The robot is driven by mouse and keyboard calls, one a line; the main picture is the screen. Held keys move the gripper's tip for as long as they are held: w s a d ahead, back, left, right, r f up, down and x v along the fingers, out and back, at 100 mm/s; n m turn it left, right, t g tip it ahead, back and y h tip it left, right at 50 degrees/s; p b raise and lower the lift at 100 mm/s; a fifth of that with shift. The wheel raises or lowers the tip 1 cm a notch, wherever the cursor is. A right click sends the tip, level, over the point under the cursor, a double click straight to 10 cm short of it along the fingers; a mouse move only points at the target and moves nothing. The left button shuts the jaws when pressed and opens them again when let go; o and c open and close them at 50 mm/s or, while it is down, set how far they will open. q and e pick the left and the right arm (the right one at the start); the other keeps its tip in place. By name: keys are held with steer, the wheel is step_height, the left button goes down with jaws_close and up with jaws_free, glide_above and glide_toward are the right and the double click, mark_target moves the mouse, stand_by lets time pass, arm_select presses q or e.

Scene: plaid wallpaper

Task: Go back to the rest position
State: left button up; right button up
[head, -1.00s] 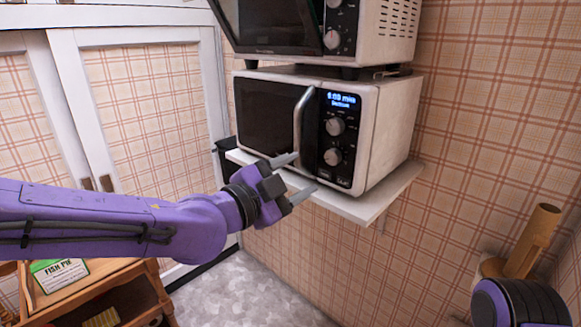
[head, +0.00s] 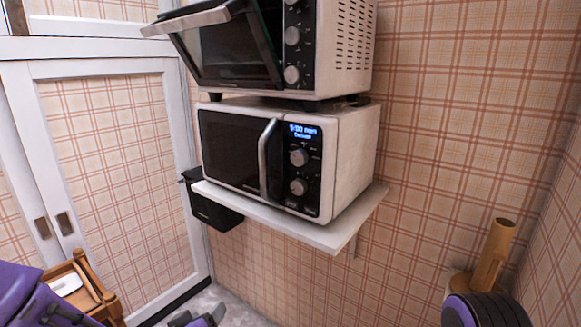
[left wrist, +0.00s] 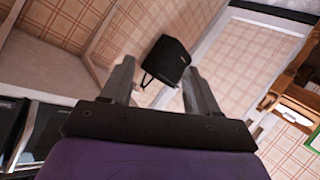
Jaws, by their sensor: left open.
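My left gripper (head: 198,318) is low at the bottom edge of the head view, below the shelf and mostly cut off. In the left wrist view its two fingers (left wrist: 158,72) are spread apart with nothing between them. The white microwave (head: 260,160) has its door shut and its display lit. It stands on a white wall shelf (head: 345,225), clear of the gripper. My right gripper is not in view; only a purple and black part of my right arm shows at the bottom right.
An oven (head: 335,45) above the microwave has its door (head: 225,50) partly open. A black bin (head: 218,213) hangs at the shelf's left end; it also shows in the left wrist view (left wrist: 168,60). A wooden cart (head: 98,285) is low left. A tan cylinder (head: 493,255) stands right.

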arm_select(q)
steer(key=s+a+f+n+g+y, duration=0.2)
steer(key=s+a+f+g, duration=0.15)
steer(key=s+f, duration=0.45)
steer(key=s+a+f+n+g+y, duration=0.1)
steer(key=s+a+f+g+y, duration=0.1)
steer(key=s+a+f, duration=0.6)
steer(key=s+f+m+g, duration=0.1)
steer(key=s+f+g, duration=0.3)
steer(key=s+f, duration=0.6)
steer(key=s, duration=0.4)
steer(key=shift+s+d+f+y, duration=0.15)
steer(key=shift+s+f+y, duration=0.15)
steer(key=shift+y, duration=0.1)
steer(key=shift+w, duration=0.1)
